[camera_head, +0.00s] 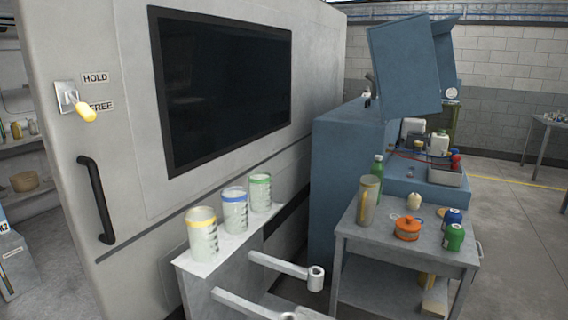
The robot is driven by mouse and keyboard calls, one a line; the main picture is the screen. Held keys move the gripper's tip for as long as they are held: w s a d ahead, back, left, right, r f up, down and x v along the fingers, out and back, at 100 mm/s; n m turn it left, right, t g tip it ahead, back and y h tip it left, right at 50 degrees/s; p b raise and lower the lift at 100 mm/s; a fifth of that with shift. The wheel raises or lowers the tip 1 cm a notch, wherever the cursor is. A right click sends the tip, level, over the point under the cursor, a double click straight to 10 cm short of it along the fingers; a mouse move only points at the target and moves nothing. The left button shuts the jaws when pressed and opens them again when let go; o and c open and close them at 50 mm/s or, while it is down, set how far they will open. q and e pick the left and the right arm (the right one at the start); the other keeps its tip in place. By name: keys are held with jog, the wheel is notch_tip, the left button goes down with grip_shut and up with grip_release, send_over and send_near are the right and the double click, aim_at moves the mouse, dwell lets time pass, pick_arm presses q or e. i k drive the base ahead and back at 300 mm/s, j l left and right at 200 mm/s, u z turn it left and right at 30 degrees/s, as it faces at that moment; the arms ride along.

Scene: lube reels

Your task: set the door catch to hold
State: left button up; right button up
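The door catch is a metal plate (66,97) on the large grey door (130,180), at the upper left of the head view. Its lever has a yellow knob (87,112) that tilts down and to the right. The knob lies beside the FREE label (104,106) and covers its left edge. The HOLD label (96,78) is above, clear of the lever. A black handle (96,198) is below the catch on the door. Neither of my grippers shows in this view.
Three banded cups, yellow (202,240), blue (235,212) and green (260,195), stand on a ledge before the door. Two grey arms with ring ends (315,278) jut out below. A cart (350,238) with bottles and an orange pot stands right. Floor is open at far right.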

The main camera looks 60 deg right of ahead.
aim_at(84, 111)
jog(key=z, duration=2.1)
jog(key=k+j, duration=0.1)
jog(key=j, duration=0.45)
jog(key=k+j, duration=0.1)
jog(key=j, duration=0.45)
jog(key=k+j+u, duration=0.1)
jog(key=j, duration=1)
jog(key=k+u, duration=0.05)
